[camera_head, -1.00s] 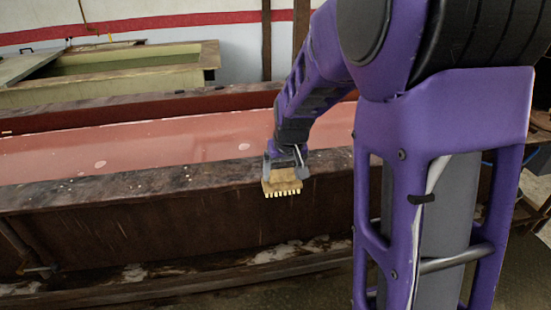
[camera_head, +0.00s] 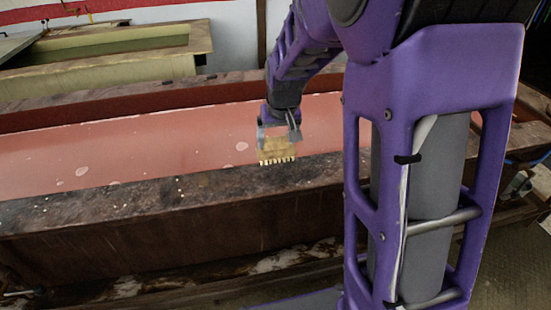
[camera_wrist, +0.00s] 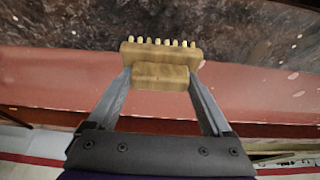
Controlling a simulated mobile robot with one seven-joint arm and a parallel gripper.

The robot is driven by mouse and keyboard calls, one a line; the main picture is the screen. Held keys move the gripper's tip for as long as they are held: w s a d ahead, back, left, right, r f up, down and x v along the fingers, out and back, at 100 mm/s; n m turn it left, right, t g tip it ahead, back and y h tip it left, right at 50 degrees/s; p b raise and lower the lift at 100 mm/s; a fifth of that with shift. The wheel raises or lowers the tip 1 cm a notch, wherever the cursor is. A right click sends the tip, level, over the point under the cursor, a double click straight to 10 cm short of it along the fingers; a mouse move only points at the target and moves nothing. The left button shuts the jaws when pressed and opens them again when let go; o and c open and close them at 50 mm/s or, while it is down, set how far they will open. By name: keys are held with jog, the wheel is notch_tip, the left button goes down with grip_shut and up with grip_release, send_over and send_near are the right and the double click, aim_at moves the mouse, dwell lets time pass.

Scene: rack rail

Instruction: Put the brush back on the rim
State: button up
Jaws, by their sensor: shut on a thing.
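My gripper (camera_head: 279,136) is shut on the brush (camera_head: 277,152), a tan wooden block with a row of pale bristle tufts. In the head view the brush shows against the near rim (camera_head: 150,198) of the long trough, with its bristles pointing down. In the wrist view the brush (camera_wrist: 160,68) sits between the two grey fingertips (camera_wrist: 161,80), bristles pointing to the top of the picture, toward the dark, speckled rim (camera_wrist: 240,22). I cannot tell whether the bristles touch the rim or stay just above it.
The trough's red inside (camera_head: 130,150) lies behind the near rim. Small pale flecks are scattered on the rim, which is otherwise bare. A second, pale yellow trough (camera_head: 110,68) stands behind at the left.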

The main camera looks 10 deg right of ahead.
aim_at(277, 150)
jog(key=shift+f, duration=2.75)
jog(key=shift+f+b, duration=0.25)
jog(key=shift+b, duration=0.15)
jog(key=o, duration=1.3)
jog(key=shift+r, duration=0.1)
jog(key=shift+r, duration=0.6)
jog(key=p+v, duration=0.1)
jog(key=v, duration=1)
jog(key=shift+s, duration=0.25)
